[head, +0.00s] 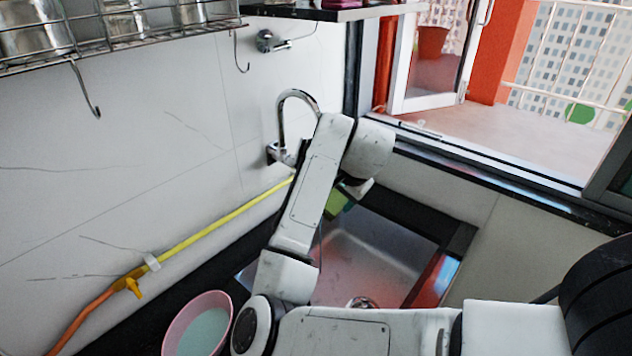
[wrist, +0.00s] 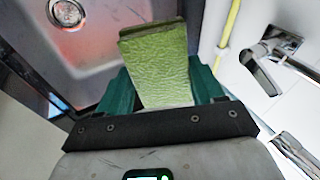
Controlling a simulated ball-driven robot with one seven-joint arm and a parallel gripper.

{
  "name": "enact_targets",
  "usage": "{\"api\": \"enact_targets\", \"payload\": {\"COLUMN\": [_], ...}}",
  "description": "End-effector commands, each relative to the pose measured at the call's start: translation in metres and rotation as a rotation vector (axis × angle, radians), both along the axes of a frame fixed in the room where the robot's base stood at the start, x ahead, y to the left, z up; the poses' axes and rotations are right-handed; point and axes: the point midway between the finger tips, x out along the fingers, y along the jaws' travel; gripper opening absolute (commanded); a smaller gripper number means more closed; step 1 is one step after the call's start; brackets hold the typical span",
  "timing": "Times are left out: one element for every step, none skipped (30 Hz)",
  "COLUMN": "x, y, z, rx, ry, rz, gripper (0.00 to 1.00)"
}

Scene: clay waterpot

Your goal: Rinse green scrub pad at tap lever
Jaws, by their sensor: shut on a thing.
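My gripper (wrist: 160,85) is shut on the green scrub pad (wrist: 158,62), a flat textured block held between its dark green fingers. The pad also shows in the head view (head: 336,204), over the far part of the sink basin and partly hidden by my arm. The chrome tap (head: 284,120) with its curved spout stands at the wall behind my arm. In the wrist view, the metal tap lever (wrist: 262,74) is at the right, apart from the pad. No water stream shows.
The sink (head: 385,250) has a round drain (wrist: 66,12). A pink bowl (head: 170,335) stands at the left. A yellow hose (head: 225,219) runs along the wall. Wall tap (head: 265,41), wire rack (head: 125,28) and hanging hooks (head: 86,93) are above. A window ledge lies right.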

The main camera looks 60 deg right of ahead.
Motion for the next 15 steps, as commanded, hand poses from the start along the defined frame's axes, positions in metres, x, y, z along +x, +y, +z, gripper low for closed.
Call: {"api": "enact_targets", "payload": {"x": [-0.003,-0.005,-0.007,-0.009,-0.010,-0.013,-0.014,-0.016,-0.019,-0.020,-0.022,-0.024,-0.026,-0.027,-0.030], "y": [0.002,0.004,0.005,0.007,0.008,0.009,0.011,0.012,0.013,0.015,0.016,0.018,0.019,0.020,0.022], "z": [0.006,0.008,0.011,0.012,0.014,0.016,0.018,0.019,0.021,0.023,0.025,0.027,0.029,0.031,0.033], "rx": [-0.001,-0.001,0.000,0.000,0.000,-0.001,-0.001,0.000,0.000,0.000,0.000,0.000,-0.002,-0.001,-0.001], "ry": [0.001,0.000,0.000,0.000,0.000,-0.001,-0.001,0.000,0.000,0.000,0.000,0.000,0.001,-0.001,0.000], "rz": [0.000,0.000,0.001,0.001,0.001,0.001,0.001,0.001,0.001,0.001,0.001,0.001,0.001,0.001,0.000], "gripper": [0.38,0.38,0.38,0.38,0.38,0.38,0.38,0.38,0.38,0.38,0.38,0.38,0.38,0.38,0.38]}}
